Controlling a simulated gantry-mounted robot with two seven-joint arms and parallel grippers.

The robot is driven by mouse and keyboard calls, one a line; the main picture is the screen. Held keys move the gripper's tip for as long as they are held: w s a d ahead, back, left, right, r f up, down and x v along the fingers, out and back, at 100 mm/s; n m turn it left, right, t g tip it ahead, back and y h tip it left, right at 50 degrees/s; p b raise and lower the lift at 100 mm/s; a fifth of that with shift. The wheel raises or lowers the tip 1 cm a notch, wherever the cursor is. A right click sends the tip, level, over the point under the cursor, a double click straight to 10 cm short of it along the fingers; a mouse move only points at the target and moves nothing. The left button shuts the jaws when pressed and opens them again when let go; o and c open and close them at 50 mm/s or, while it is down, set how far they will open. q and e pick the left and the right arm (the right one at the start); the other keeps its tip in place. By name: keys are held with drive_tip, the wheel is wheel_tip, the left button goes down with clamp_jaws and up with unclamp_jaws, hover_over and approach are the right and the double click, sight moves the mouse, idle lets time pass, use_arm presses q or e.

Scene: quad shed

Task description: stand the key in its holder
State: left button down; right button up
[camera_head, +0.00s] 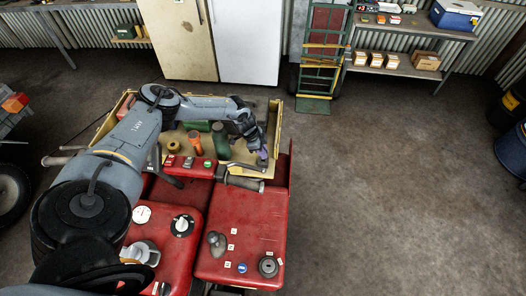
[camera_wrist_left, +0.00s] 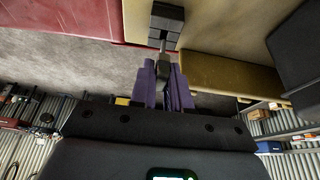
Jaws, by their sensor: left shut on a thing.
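My left gripper (camera_head: 259,150) reaches over the right end of the tan box (camera_head: 273,125) on the red quad. In the left wrist view its purple fingers (camera_wrist_left: 165,80) are shut on a dark grey piece, taken as the key (camera_wrist_left: 163,72). A thin part of the key points away from the fingers, towards a black slotted block (camera_wrist_left: 167,20), possibly the holder. The thin part overlaps the block in the picture. I cannot tell whether it is inside it, touching it or only in front of it. My right gripper is not in view.
The box also holds an orange flashlight (camera_head: 195,143), a dark green bottle (camera_head: 220,139) and a yellow roll (camera_head: 174,147). A black handlebar grip (camera_head: 245,184) lies close below my gripper. The red quad top (camera_head: 245,215) carries small knobs. The floor to the right is clear.

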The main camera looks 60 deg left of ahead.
use_arm(q)
drive_tip(key=shift+f, duration=0.15)
idle(0.5)
drive_tip(key=shift+f+b, duration=0.25)
drive_tip(key=shift+b, duration=0.1)
drive_tip(key=shift+f+b, duration=1.05)
drive_tip(key=shift+f, duration=0.35)
drive_tip(key=c, duration=1)
unclamp_jaws()
drive_tip(key=shift+r, duration=0.1)
